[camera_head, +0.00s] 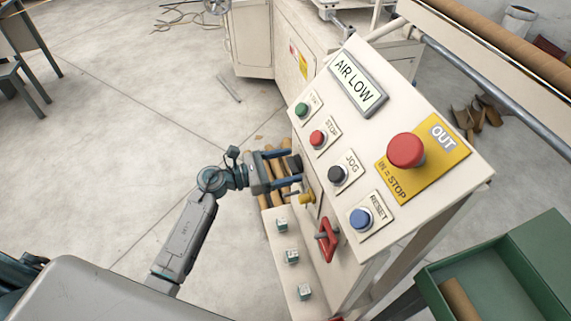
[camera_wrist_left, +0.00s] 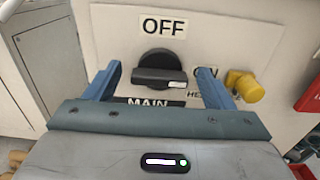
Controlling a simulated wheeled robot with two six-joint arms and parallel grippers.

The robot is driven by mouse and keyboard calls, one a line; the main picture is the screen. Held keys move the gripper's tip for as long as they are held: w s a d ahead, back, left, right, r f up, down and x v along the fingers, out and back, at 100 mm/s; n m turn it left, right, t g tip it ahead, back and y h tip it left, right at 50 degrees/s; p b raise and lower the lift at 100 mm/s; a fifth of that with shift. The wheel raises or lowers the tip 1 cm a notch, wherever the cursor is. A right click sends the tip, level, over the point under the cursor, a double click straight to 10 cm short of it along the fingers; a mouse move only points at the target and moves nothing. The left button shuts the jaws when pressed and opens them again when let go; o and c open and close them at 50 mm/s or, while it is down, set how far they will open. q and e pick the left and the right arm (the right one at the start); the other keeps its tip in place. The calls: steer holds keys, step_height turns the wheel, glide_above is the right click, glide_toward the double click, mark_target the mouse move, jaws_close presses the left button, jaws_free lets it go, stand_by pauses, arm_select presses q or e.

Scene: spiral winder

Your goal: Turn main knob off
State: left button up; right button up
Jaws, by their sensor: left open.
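The black main knob (camera_wrist_left: 158,70) is on the cream panel in the left wrist view. Its bar lies about level, and its white mark points right, toward the partly hidden ON label (camera_wrist_left: 206,71). The OFF label (camera_wrist_left: 163,27) is above it and the MAIN label (camera_wrist_left: 155,103) below. My left gripper (camera_wrist_left: 158,80) is open, with one blue finger on each side of the knob and visible gaps between. My right gripper is not in view.
A yellow knob (camera_wrist_left: 244,86) sits just right of the right finger. In the head view, a red handle (camera_head: 327,240) is below the sloped panel, which carries several buttons and a large red stop button (camera_head: 406,150). Open floor lies to the left.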

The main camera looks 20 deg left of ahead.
arm_select(q)
steer(key=c, duration=1)
